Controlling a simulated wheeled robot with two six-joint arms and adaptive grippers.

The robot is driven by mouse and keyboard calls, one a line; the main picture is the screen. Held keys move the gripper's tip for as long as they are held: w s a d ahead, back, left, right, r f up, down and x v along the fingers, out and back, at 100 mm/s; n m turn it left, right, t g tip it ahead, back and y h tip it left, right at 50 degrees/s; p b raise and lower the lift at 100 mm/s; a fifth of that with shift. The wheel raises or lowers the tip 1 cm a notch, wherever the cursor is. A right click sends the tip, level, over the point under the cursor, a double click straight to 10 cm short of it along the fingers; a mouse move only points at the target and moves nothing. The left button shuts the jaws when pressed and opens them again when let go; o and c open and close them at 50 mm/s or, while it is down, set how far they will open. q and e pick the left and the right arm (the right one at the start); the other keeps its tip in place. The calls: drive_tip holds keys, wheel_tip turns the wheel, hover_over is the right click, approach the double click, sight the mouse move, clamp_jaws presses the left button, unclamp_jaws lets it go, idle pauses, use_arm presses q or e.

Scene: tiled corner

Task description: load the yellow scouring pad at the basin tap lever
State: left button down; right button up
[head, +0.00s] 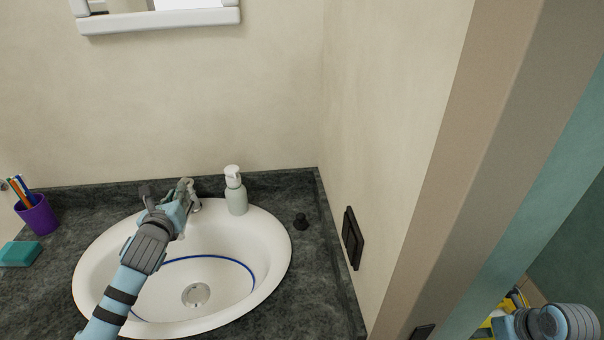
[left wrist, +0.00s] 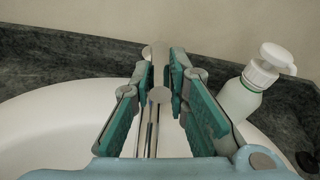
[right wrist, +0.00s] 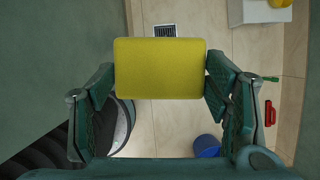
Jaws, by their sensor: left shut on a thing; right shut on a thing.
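The chrome basin tap (head: 194,204) stands at the back of the white oval basin (head: 270,262). My left gripper (head: 184,190) is at the tap; in the left wrist view its fingers (left wrist: 160,80) close on both sides of the metal tap lever (left wrist: 159,96). Its pads hide part of the lever. The yellow scouring pad (right wrist: 160,68) is a flat rectangle held between the fingertips of my right gripper (right wrist: 161,85), seen in the right wrist view above a tiled floor. My right arm's gripper (head: 515,305) shows only partly at the head view's lower right corner.
A soap dispenser (head: 236,193) stands right of the tap, near my left gripper. A black stopper (head: 300,222) lies on the dark counter. A purple cup (head: 37,215) with brushes and a teal block (head: 19,254) are at left. A wall edge (head: 440,170) stands between my arms.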

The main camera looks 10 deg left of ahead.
use_arm(q)
drive_tip(key=c, duration=1.5)
unclamp_jaws()
drive_tip(key=shift+c, duration=0.2)
drive_tip(key=shift+d, duration=0.1)
drive_tip(key=shift+s, duration=0.15)
drive_tip(key=v, duration=1.1)
drive_tip(key=shift+s+r, duration=0.2)
drive_tip(key=shift+s, duration=0.1)
drive_tip(key=shift+d, duration=0.1)
